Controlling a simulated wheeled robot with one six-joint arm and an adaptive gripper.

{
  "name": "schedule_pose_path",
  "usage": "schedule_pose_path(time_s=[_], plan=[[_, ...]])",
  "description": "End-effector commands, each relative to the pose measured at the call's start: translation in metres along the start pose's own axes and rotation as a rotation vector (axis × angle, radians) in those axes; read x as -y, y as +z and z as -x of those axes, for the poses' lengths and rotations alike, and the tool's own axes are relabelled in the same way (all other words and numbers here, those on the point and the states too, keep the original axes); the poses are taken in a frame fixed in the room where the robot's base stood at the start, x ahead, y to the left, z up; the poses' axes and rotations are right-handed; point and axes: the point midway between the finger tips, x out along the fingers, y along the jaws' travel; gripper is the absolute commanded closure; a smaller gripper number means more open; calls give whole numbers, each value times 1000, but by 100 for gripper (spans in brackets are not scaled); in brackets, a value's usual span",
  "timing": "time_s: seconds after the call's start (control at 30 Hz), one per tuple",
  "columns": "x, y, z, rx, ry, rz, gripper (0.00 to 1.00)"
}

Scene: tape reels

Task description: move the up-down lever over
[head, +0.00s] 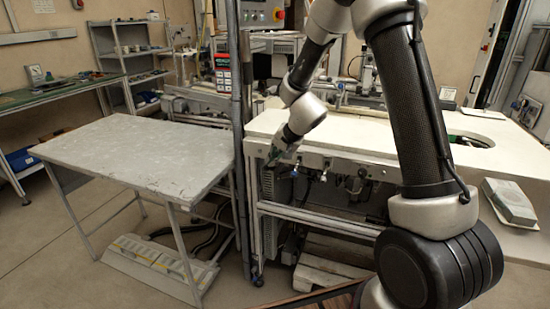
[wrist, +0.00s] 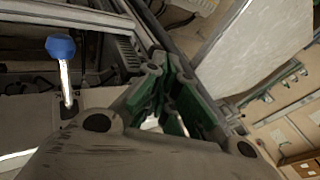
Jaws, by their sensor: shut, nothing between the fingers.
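The lever (wrist: 64,75) shows at the left of the wrist view, with a blue knob on top of a bright metal stem that rises from a dark base. In the head view, a small blue knob (head: 323,178) shows under the front edge of the white bench and appears to be the same lever. My gripper (wrist: 166,70) has its green-padded fingers together and empty, to the right of the lever and apart from it in the wrist view. In the head view, my gripper (head: 273,157) is at the bench's left front, left of the blue knob.
The white bench (head: 350,124) has several fittings under its front edge. A dark upright post (head: 239,120) stands close to the left of my gripper. A grey table (head: 140,150) is further left. A grey box (head: 510,201) lies on the bench at right.

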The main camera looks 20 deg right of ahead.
Motion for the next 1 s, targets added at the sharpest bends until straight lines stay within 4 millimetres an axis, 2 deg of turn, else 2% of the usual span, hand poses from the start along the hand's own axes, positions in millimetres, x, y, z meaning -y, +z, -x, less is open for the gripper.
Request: schedule_pose_path(time_s=[1.0], plan=[[9, -5, 18, 0, -2, 1, 100]])
